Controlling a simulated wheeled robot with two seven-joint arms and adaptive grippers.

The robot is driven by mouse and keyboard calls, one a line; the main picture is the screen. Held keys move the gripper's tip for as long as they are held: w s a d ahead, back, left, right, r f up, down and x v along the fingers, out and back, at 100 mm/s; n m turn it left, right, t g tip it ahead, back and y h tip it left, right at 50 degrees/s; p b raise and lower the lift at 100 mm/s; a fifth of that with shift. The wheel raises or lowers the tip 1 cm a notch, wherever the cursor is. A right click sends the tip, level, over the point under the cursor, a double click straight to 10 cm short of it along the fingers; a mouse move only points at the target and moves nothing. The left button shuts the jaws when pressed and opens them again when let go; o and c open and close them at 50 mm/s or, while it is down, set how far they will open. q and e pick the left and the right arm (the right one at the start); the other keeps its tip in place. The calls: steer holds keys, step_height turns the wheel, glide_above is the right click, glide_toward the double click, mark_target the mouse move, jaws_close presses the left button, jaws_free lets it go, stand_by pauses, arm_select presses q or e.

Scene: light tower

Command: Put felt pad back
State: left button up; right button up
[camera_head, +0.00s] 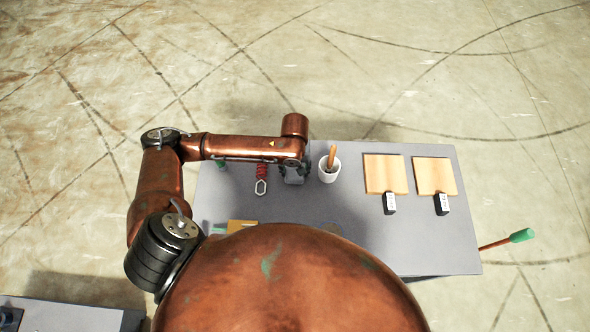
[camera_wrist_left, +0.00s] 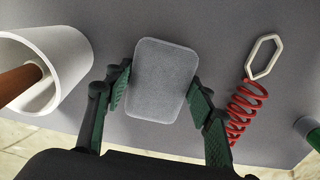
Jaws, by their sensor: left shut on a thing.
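The felt pad (camera_wrist_left: 165,75) is a grey rounded rectangle between the green-lined fingers of my left gripper (camera_wrist_left: 160,95) in the left wrist view. The gripper is shut on it, with a finger at each side edge. In the head view the left gripper (camera_head: 294,170) is over the far part of the grey table (camera_head: 345,215), just left of the white cup, with the grey pad (camera_head: 293,180) partly showing below it. I cannot tell whether the pad touches the table. My right gripper is not in view.
The white cup (camera_head: 330,174) holding a brown stick stands close right of the gripper. A red coil with a pale link (camera_head: 261,186) lies to its left. Two wooden boards (camera_head: 385,173) (camera_head: 434,175) with small dark-and-white blocks lie right. My body hides the table's near part.

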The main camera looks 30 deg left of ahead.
arm_select(q)
steer(key=o, duration=1.1)
steer(key=shift+f, duration=0.1)
steer(key=shift+r, duration=0.25)
step_height(320, 180, up, 12)
steer(key=p, duration=0.3)
steer(key=shift+p, duration=0.35)
steer(key=shift+f, duration=0.1)
